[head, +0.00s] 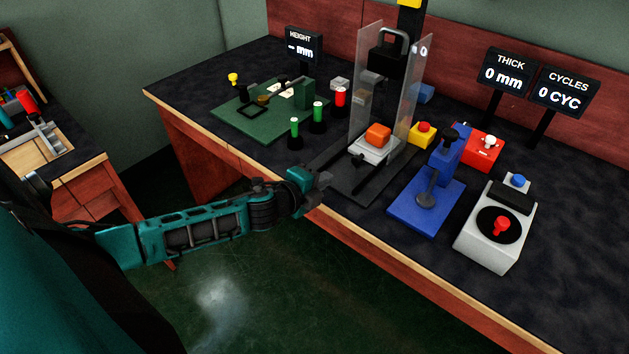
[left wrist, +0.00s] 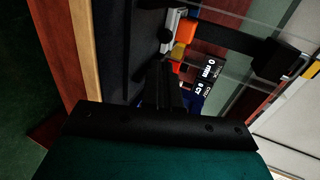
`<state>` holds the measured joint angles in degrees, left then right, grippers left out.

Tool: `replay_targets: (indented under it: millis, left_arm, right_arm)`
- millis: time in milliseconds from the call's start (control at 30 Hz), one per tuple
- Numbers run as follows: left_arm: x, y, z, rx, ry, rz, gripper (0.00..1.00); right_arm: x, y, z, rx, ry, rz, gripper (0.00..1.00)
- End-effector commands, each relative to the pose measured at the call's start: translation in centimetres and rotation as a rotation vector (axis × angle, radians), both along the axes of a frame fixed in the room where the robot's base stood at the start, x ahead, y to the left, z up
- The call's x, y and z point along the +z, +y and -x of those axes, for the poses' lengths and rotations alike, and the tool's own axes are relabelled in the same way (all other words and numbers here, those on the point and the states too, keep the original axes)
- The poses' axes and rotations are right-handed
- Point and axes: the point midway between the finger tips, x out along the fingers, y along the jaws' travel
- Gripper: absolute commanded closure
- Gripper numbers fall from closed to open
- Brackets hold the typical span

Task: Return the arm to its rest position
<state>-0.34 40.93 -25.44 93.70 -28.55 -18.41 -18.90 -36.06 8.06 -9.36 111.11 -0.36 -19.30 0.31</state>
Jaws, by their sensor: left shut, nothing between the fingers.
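My left gripper (head: 322,179) is shut and empty at the front edge of the workbench, left of the press. Its dark fingers also show in the left wrist view (left wrist: 160,88). My teal left arm reaches in from the left of the head view, bent low in front of the bench. The orange block (head: 378,135) sits on the white seat of the press (head: 368,180), apart from the gripper; it also shows in the left wrist view (left wrist: 186,31). My right gripper is in neither view.
The workbench (head: 570,300) has a wooden front edge. Clear guard panels (head: 365,75) flank the press. A green board (head: 235,120) lies left of it, with several capped posts nearby. A blue fixture (head: 415,208) and a white box with a red knob (head: 490,245) stand to the right. Open floor lies in front.

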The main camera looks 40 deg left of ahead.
Motion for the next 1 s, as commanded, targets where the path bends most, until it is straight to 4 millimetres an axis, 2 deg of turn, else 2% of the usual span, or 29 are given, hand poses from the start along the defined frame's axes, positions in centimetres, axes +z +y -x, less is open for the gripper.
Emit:
replay_targets:
  millis: [200, 467, 567, 667, 800, 900, 1000]
  left_arm:
    - [0.7, 0.2, 2.0, 0.0, 0.001, 0.0, 1.0]
    - [0.8, 0.2, 2.4, 0.001, 0.001, 0.002, 1.0]
    - [0.1, -0.7, 3.1, 0.015, 0.021, 0.062, 1.0]
    - [-2.0, -3.4, 5.6, 0.066, 0.083, 0.252, 1.0]
    - [-5.0, -8.2, 10.8, 0.222, 0.211, 0.655, 1.0]
    - [-6.2, -10.6, 14.3, 0.359, 0.288, 0.924, 1.0]
    - [-6.8, -12.2, 17.0, 0.483, 0.34, 1.132, 1.0]
  right_arm:
    - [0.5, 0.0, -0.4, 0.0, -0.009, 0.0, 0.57]
    - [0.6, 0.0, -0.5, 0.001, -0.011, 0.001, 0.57]
    - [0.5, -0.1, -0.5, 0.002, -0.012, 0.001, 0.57]
    - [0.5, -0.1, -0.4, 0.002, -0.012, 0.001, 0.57]
    - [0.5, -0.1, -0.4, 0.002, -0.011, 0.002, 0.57]
    - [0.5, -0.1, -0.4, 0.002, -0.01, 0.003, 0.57]
    - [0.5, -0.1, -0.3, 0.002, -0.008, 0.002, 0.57]
